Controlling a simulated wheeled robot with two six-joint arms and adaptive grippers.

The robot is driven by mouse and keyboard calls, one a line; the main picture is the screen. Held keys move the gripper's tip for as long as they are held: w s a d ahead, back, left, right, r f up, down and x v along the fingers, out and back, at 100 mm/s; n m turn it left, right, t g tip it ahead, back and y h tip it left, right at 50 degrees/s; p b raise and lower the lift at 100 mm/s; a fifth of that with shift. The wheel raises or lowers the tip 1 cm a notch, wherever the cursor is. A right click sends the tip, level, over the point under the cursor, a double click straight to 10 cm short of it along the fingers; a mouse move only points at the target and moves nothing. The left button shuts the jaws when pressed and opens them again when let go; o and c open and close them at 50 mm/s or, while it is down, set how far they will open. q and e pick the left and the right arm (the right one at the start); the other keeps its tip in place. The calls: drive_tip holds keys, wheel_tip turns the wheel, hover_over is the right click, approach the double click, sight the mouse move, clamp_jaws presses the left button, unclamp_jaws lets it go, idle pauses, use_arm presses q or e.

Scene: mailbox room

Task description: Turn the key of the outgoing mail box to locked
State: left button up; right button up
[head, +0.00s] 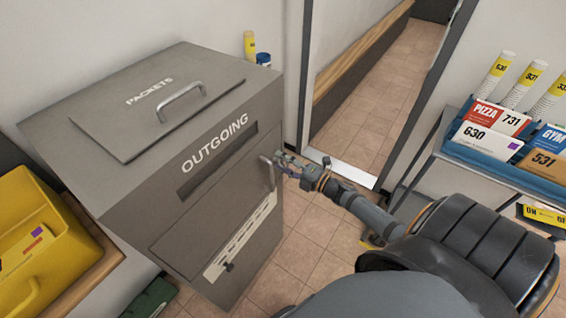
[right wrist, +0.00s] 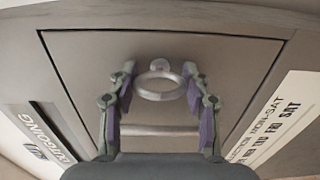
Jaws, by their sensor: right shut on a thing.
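The grey outgoing mail box (head: 125,205) stands at the left in the head view, with its front door (head: 215,215) closed. In the right wrist view the key's round metal bow (right wrist: 160,96) sits at the door near its edge. My right gripper (head: 283,160) is at the upper right of the door. In the right wrist view its purple-padded fingers (right wrist: 160,78) are closed against both sides of the bow. A bar handle (head: 268,172) lies just left of the fingertips, and also shows behind the fingers in the wrist view (right wrist: 160,130). The gripper hides the key in the head view.
A yellow bin (head: 45,235) stands at the left. A rack with a blue tray (head: 510,172) stands at the right. Floor is open between box and doorway.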

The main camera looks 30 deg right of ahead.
drive_tip(key=o, duration=1.2)
drive_tip(key=shift+c, duration=0.2)
drive_tip(key=v, duration=1.2)
